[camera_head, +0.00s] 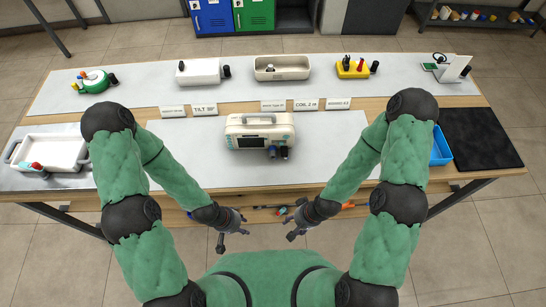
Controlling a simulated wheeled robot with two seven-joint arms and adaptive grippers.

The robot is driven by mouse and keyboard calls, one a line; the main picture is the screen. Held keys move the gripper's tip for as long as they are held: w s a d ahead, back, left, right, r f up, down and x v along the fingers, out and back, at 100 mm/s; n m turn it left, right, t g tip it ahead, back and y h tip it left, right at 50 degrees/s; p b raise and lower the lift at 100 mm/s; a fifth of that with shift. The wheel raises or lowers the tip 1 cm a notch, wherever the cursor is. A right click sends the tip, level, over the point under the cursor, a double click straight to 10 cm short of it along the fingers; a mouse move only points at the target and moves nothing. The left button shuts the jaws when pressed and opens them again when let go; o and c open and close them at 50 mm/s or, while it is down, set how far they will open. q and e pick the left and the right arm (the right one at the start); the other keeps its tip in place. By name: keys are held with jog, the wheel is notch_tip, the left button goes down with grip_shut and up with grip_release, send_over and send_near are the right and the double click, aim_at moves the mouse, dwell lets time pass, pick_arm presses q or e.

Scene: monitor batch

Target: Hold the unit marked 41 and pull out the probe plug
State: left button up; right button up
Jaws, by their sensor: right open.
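A cream monitor unit (260,124) with a carry handle stands upright on the near grey mat, at the middle of the bench. A small dark screen shows on its front. Two dark plug-like parts (272,152) (284,152) sit at its lower front right; I cannot tell which is the probe plug. No number 41 is readable on it. My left gripper (233,231) is open and empty, in front of the bench's near edge. My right gripper (296,226) is open and empty, also in front of that edge. Neither touches the unit.
Along the back stand a green device (95,81), a white box (198,71), a beige tray (281,67), a yellow block (352,68) and a white stand (453,68). Label cards stand mid-bench. A white tray (68,151) is left, a blue bin (440,150) and black mat (482,138) right.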

pick_arm(q)
jog(key=shift+f+b, duration=2.45)
jog(key=shift+f, duration=0.35)
jog(key=shift+r, duration=0.1)
jog(key=shift+c, duration=0.9)
notch_tip(320, 180, up, 40)
jog(key=n+h+p, duration=0.1)
jog(key=n+p, duration=1.4)
jog(key=p, duration=1.2)
send_over(251, 114)
jog(key=a, duration=0.4)
jog(key=shift+g, duration=0.3)
jog(key=shift+b+x, duration=2.1)
jog(key=shift+x, duration=1.6)
jog(key=shift+w+d+f, duration=0.1)
jog(key=shift+d+f, duration=0.3)
jog(key=shift+d, duration=0.05)
